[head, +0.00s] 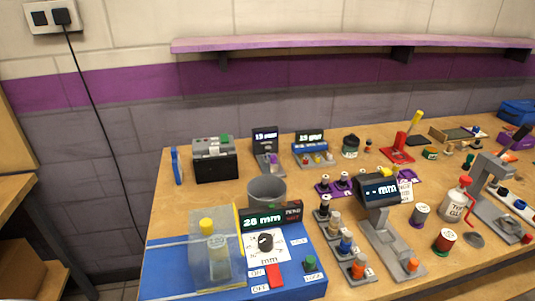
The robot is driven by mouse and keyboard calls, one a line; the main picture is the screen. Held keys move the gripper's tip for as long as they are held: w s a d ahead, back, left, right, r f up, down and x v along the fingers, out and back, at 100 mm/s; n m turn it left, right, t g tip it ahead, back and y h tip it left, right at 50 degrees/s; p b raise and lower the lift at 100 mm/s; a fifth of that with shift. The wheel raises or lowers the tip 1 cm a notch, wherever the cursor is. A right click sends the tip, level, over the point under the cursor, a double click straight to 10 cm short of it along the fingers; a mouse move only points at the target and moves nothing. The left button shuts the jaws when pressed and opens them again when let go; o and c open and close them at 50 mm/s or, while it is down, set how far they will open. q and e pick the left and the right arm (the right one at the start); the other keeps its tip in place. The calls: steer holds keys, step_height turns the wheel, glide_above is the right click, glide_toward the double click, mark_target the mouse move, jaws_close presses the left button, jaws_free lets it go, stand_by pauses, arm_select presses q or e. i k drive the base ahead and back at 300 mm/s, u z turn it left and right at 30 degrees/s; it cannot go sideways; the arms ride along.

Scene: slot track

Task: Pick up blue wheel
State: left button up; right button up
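A small blue wheel-like piece (346,243) sits in a grey slotted strip (338,255) at the front middle of the table. A tan piece (334,229) is behind it and an orange piece (359,268) is in front of it, in the same strip. The blue piece is small in the picture, so I cannot tell its exact shape. A thin upright blue object (176,165) stands at the table's left back; I cannot tell what it is. Neither gripper is in view.
A blue base (192,274) with a clear box and a "28 mm" display (262,220) stands left of the strip. A grey stand with a display (381,190) is close on its right. A grey cup (266,190) and a black box (215,165) stand behind. Bare wood is at left.

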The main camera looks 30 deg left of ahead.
mark_target(268, 149)
steer(key=k, duration=0.5)
steer(key=z, duration=1.05)
steer(key=i, duration=1.5)
steer(key=u, duration=2.5)
